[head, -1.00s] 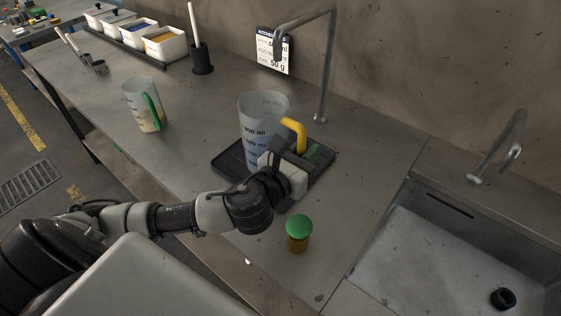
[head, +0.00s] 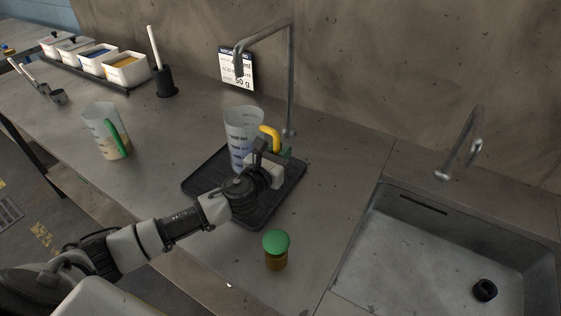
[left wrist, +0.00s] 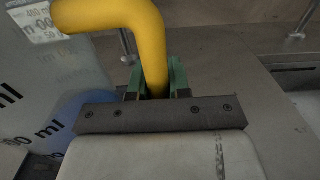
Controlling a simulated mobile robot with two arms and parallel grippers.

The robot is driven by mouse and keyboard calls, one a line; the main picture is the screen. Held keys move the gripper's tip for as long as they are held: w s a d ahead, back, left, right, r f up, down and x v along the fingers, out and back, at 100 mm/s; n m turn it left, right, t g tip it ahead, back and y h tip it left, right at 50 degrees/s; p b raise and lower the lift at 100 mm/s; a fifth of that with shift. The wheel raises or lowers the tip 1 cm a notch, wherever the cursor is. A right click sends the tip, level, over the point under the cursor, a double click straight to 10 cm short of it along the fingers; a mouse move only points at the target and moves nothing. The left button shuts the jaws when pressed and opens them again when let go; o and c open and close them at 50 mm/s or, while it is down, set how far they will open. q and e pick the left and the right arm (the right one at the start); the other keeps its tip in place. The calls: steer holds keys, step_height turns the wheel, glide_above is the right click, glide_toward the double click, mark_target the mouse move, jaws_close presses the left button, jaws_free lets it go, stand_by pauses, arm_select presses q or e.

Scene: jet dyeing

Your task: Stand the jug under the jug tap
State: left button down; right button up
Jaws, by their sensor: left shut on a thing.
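The clear jug (head: 242,132) with black markings and a yellow handle (head: 272,138) is upright over the black tray (head: 198,187). My left gripper (head: 266,158) is shut on the handle. The left wrist view shows the yellow handle (left wrist: 150,45) between the green finger pads, with the jug wall (left wrist: 30,85) at the left. The tall jug tap (head: 291,85) rises behind the tray. Its spout hangs above the jug in the picture. I cannot tell whether the jug's base touches the tray. My right gripper is out of view.
A green-lidded brown jar (head: 276,252) stands in front of the tray. A green-handled jug (head: 102,130) stands at the left. A sink (head: 440,245) with its own tap (head: 462,150) is at the right. White bins (head: 126,70) and a black holder (head: 166,82) stand at the back left.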

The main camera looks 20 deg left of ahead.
arm_select(q)
steer(key=shift+f, duration=1.4)
steer(key=shift+f+b, duration=0.15)
steer(key=shift+b, duration=0.2)
steer(key=c, duration=1.1)
jaws_free()
